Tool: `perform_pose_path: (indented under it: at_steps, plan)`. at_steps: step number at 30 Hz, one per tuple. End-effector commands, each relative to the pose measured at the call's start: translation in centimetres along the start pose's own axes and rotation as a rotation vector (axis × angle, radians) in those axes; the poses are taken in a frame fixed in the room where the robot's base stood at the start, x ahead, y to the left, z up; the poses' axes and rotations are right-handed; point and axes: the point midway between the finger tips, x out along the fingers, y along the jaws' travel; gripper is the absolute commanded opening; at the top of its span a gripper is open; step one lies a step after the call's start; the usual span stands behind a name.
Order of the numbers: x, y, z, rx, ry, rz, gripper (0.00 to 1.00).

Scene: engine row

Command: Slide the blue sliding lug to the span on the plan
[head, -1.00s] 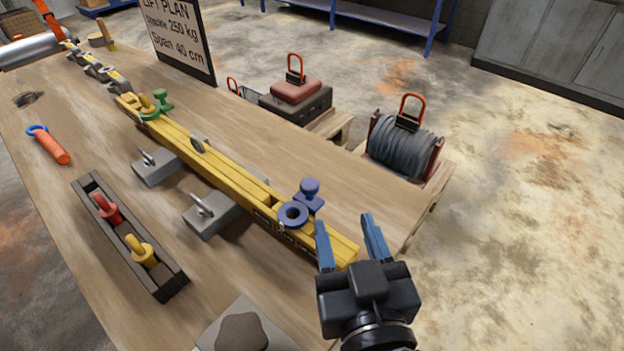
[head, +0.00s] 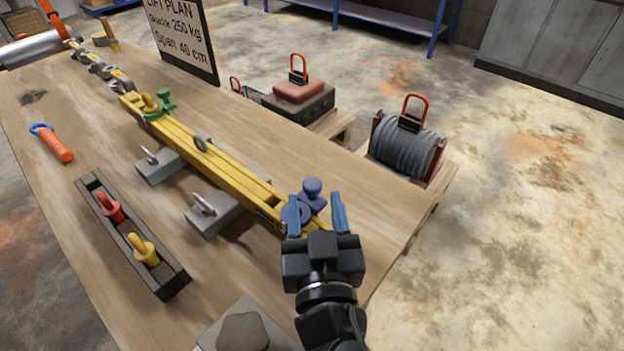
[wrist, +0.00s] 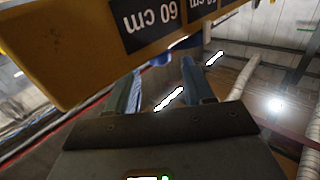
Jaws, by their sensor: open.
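The blue sliding lug (head: 312,190) sits near the close end of the yellow beam (head: 235,178), with its knob up and its ring partly hidden by a finger. My gripper (head: 316,212) is open, its two blue fingers around or just in front of the lug; I cannot tell if they touch it. In the wrist view, the beam (wrist: 60,60) crosses above the open fingers (wrist: 160,88), and a "60 cm" mark shows on it. A bit of blue shows beyond the fingers. The plan board (head: 180,35) reads "Shackle 250 kg" and "Span 40 cm".
A green lug (head: 164,101) is at the beam's far end. Grey blocks (head: 212,208) support the beam. An orange-handled tool (head: 54,145) lies at left. A cable drum (head: 405,150) stands beyond the wooden bench (head: 385,190).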

Motion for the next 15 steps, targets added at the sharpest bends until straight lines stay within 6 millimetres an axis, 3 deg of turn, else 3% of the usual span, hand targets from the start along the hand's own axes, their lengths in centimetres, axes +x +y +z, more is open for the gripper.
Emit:
perform_pose_path:
  at_steps: [6, 15]
  plan:
    - [3.6, 0.0, -0.3, -0.002, -0.002, 0.000, 0.52]
    - [5.2, 0.0, -0.1, 0.000, -0.002, -0.001, 0.52]
